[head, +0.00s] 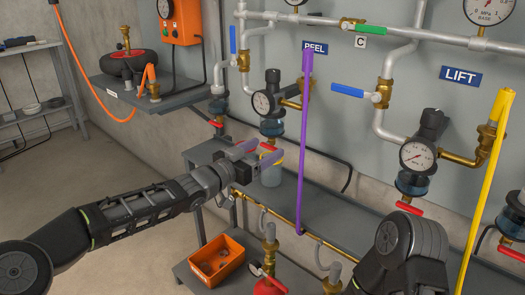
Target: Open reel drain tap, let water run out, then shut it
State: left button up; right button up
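The reel drain tap, with a red handle (268,147), sits under the blue bowl (271,127) of the unit below the REEL sign (315,46). My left gripper (262,153) is at this tap, with its two fingers apart and the red handle near or between them. Whether the fingers touch the handle cannot be told. A clear cup (271,176) stands on the shelf below the tap, partly hidden by the gripper. No running water can be made out. My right arm shows at the lower right, but its gripper is not in view.
A purple hose (304,150) hangs just right of the tap. The LIFT unit's gauge (417,156) and red tap handle (409,208) are further right, beside a yellow hose (484,190). An orange bin (217,262) stands on the lower shelf. A grey shelf (340,215) runs below the pipes.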

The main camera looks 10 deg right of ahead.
pick_arm(q)
jog(key=c, duration=1.2)
jog(key=m, duration=0.3)
jog(key=shift+f, duration=0.2)
jog(key=o, duration=1.4)
jog(key=shift+c, duration=0.2)
jog(key=p+v, duration=0.1)
jog(key=v, duration=0.7)
